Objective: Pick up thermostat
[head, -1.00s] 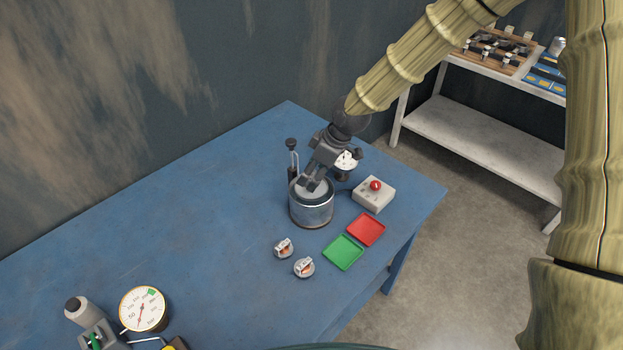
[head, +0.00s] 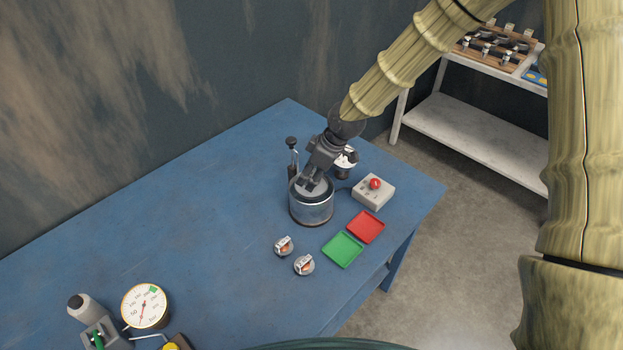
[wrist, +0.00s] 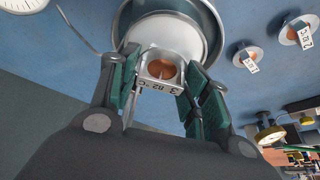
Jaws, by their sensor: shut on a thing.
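My gripper (head: 311,184) reaches down into the mouth of a round metal pot (head: 311,211) on the blue table. In the wrist view my gripper (wrist: 163,98) has its green-padded fingers shut on a thermostat (wrist: 160,72), a pale flanged piece with a copper centre and a printed tag. The held thermostat is at the pot's opening (wrist: 216,20); whether it touches the inside cannot be told. Two other tagged thermostats lie on the table, one (head: 284,246) nearer the pot and one (head: 304,265) in front. Both also show at upper right in the wrist view.
A green tray (head: 343,250) and a red tray (head: 366,227) lie right of the pot. A box with a red button (head: 374,191) stands behind them. A black-knobbed upright tool (head: 292,158) rises behind the pot. A dial gauge (head: 144,306) is at front left. The table's left is clear.

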